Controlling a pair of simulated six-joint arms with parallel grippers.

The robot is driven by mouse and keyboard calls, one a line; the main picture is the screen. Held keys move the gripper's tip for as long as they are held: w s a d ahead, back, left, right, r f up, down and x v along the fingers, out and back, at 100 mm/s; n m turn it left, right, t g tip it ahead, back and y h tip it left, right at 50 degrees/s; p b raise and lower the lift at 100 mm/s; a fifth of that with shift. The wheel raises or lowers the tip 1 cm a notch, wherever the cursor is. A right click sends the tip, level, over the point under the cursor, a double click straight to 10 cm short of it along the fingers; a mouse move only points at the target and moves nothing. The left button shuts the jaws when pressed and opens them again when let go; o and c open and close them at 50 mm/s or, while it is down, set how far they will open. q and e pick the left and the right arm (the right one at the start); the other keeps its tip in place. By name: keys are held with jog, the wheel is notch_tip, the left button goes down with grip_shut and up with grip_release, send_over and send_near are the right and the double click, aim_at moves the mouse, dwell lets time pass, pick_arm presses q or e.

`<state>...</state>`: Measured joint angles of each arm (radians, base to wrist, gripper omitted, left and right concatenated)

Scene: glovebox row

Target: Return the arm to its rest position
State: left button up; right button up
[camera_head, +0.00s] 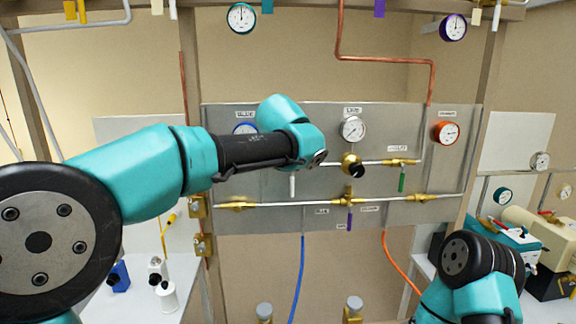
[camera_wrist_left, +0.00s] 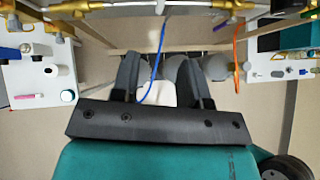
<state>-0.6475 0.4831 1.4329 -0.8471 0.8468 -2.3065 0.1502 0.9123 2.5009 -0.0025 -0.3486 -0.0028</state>
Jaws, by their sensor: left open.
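My left arm reaches in from the left in the head view, its teal wrist end in front of the grey valve panel (camera_head: 270,220). Its fingers are hidden there. In the left wrist view my left gripper (camera_wrist_left: 158,70) has its two dark fingers apart. I see nothing held between them; a blue hose (camera_wrist_left: 154,72) and a pale shape show beyond the gap. Part of my right arm shows at the lower right of the head view, and its gripper is out of sight.
The panel carries a white-faced gauge (camera_head: 353,129), an orange gauge (camera_head: 446,132), a round brass valve (camera_head: 351,164) and pipes. A blue hose (camera_head: 297,275) and orange hose (camera_head: 398,265) hang below. Small containers stand on the left bench (camera_head: 190,270); equipment crowds the right.

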dwell(0.4)
pick_arm(q)
jog(key=s+a+f+n+g, duration=0.1)
jog(key=f+n, duration=0.4)
jog(key=f, duration=0.8)
jog(key=s+a+f+n+g+h, duration=0.1)
jog(key=a+f+n, duration=0.4)
jog(key=f, duration=0.8)
jog(key=s+a+f+n+g+h, duration=0.1)
jog(key=a+f+n+g, duration=0.2)
jog(key=f, duration=1.1)
jog(key=shift+s+n+g, duration=0.1)
jog(key=shift+n+g, duration=0.2)
jog(key=shift+n, duration=0.8)
jog(key=s+a+f+n+g, duration=0.1)
jog(key=s+a+f+n, duration=0.3)
jog(key=s+f+n, duration=0.4)
jog(key=s+a+f+n, duration=0.5)
jog(key=s+f+n, duration=0.3)
jog(key=s, duration=0.3)
jog(key=s+a+f+n+g, duration=0.1)
jog(key=s+a+f+n, duration=0.4)
jog(key=s+f+n, duration=0.3)
jog(key=shift+s+f+g+h, duration=0.2)
jog(key=shift+s+g+h, duration=0.15)
jog(key=shift+s, duration=0.75)
